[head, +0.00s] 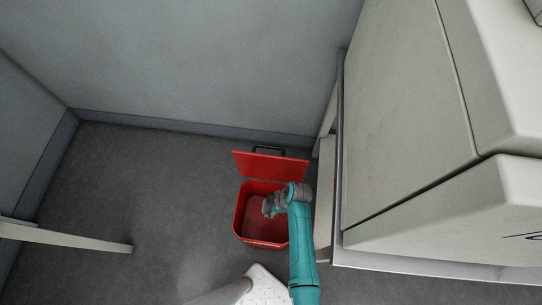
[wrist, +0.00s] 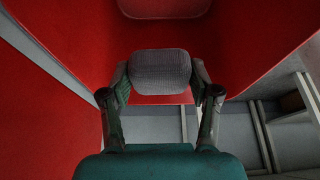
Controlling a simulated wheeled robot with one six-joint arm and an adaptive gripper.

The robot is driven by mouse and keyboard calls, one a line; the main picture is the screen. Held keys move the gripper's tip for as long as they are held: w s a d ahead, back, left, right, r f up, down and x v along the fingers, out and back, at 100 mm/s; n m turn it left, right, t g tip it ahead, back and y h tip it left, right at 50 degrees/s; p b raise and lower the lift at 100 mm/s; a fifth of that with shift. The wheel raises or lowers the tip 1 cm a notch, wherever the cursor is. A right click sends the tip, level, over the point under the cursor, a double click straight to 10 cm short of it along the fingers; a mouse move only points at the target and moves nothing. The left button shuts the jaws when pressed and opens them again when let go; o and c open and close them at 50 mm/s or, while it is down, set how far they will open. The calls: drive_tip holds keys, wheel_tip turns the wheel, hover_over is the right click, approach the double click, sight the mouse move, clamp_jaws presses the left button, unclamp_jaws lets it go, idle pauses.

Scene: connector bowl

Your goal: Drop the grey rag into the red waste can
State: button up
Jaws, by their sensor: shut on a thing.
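The red waste can (head: 241,219) stands on the floor with its lid (head: 268,164) raised at the back. In the wrist view its red walls (wrist: 255,40) fill much of the picture around my gripper. My gripper (head: 269,207) is over the can's opening in the head view. In the wrist view my gripper (wrist: 160,82) is shut on the grey rag (wrist: 160,70), which sits between the two fingertips. In the head view the rag is too small to tell from the gripper.
A large pale cabinet or machine (head: 420,110) stands close on the right of the can. A grey wall (head: 200,60) runs behind it. A pale beam (head: 65,237) lies at the left. The floor (head: 150,190) left of the can is clear.

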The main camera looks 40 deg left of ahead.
drive_tip(key=o, duration=1.1)
drive_tip(key=v, duration=0.7)
drive_tip(key=shift+d+r, duration=0.15)
drive_tip(key=shift+r, duration=0.05)
